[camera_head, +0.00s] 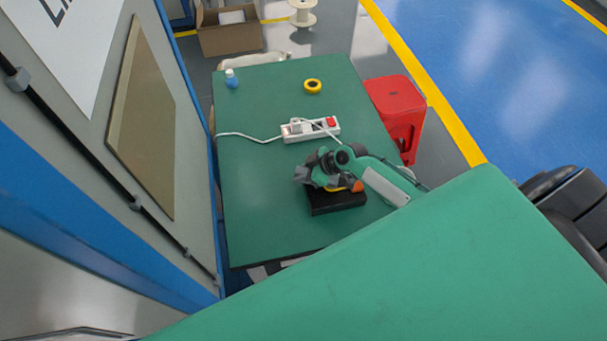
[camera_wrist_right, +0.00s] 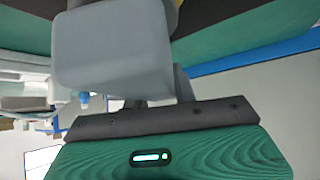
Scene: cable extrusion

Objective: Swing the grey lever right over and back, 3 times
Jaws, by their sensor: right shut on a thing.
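A small machine with a black base (camera_head: 338,201) and an orange part (camera_head: 357,186) stands on the green table. My right gripper (camera_head: 303,175) is over the left side of this machine, shut on a part of it. The grey lever cannot be told apart from the grey fingers at this size. In the right wrist view my gripper's grey finger (camera_wrist_right: 112,45) fills the upper left, above the dark rail and green housing. It hides most of what is held. My left gripper is not in view.
A white power strip (camera_head: 310,129) with a cable lies behind the machine. Yellow tape (camera_head: 313,86) and a small blue-and-white bottle (camera_head: 231,79) are farther back. A red stool (camera_head: 398,107) stands right of the table (camera_head: 265,200). The table's left part is mostly clear.

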